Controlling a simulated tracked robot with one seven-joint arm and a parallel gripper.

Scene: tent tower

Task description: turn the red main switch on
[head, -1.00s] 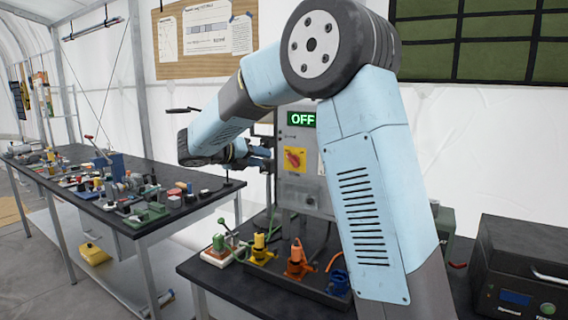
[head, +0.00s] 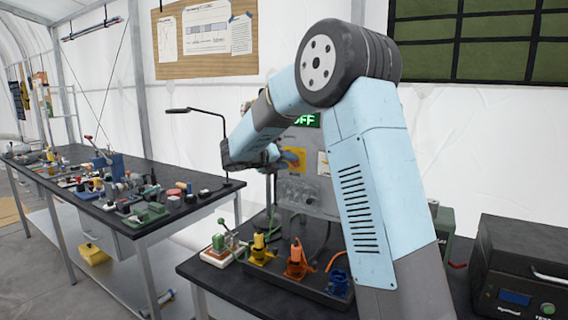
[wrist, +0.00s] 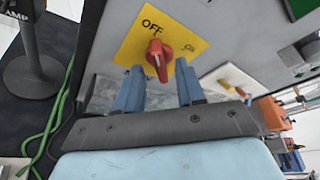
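The red main switch (wrist: 157,58) is a rotary knob on a yellow plate (wrist: 184,40) marked OFF at its top. In the wrist view its handle stands nearly upright, slightly tilted. My gripper (wrist: 159,78) is open, with its two blue fingers apart and just short of the knob, one to each side of its lower end. No contact shows. In the head view the yellow plate (head: 296,157) is on the grey panel (head: 310,197), and my gripper (head: 274,154) is before it, hiding the knob. A green OFF sign (head: 309,120) above is partly covered by my arm.
Below the panel a bench holds a tray with yellow (head: 259,247), orange (head: 297,262) and blue (head: 338,283) plug-like items. A black box (head: 525,270) stands at right. A cluttered table (head: 150,228) with a lamp (head: 208,112) is at left.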

